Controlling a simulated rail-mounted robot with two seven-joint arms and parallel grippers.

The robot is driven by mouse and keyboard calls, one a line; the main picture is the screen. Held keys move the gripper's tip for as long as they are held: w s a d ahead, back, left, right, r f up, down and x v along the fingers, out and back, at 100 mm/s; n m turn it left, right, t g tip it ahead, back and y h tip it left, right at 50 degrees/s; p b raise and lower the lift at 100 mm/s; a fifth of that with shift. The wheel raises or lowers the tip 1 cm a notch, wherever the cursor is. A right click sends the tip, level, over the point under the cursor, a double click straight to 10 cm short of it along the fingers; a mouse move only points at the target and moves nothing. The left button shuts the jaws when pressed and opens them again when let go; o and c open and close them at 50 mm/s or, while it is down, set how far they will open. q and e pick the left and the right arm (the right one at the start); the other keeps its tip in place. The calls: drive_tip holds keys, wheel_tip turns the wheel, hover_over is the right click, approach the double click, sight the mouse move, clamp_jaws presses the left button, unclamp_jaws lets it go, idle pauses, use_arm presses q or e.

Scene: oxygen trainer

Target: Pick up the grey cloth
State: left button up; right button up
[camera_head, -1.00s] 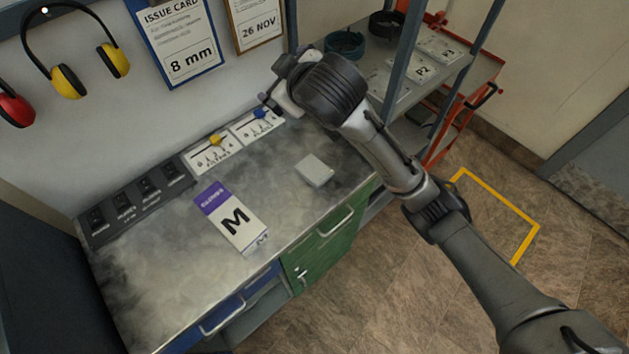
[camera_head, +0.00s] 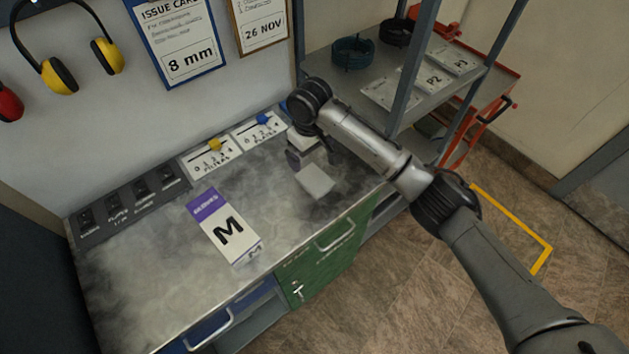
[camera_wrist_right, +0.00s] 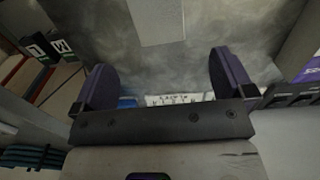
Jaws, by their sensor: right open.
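The grey cloth (camera_head: 316,181) is a small light-grey folded square lying on the metal bench top near its right end. It also shows in the right wrist view (camera_wrist_right: 158,20), at the top edge and partly cut off. My right gripper (camera_head: 312,160) is above the bench just behind the cloth, with its arm coming in from the right. In the right wrist view its two dark fingers (camera_wrist_right: 165,75) stand wide apart with nothing between them. The cloth is beyond the fingertips. My left gripper is not in view.
A shelf rack (camera_head: 411,85) stands at the right. The bench's front left is clear.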

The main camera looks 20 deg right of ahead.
hover_over(311, 176)
wheel_tip(311, 176, down, 5)
drive_tip(key=shift+r+b, duration=0.1)
drive_tip(key=shift+b, duration=0.2)
drive_tip(key=shift+f+b, duration=0.55)
drive_tip(key=shift+f, duration=2.1)
drive_tip(key=c, duration=0.9)
drive_tip(key=shift+r, duration=0.1)
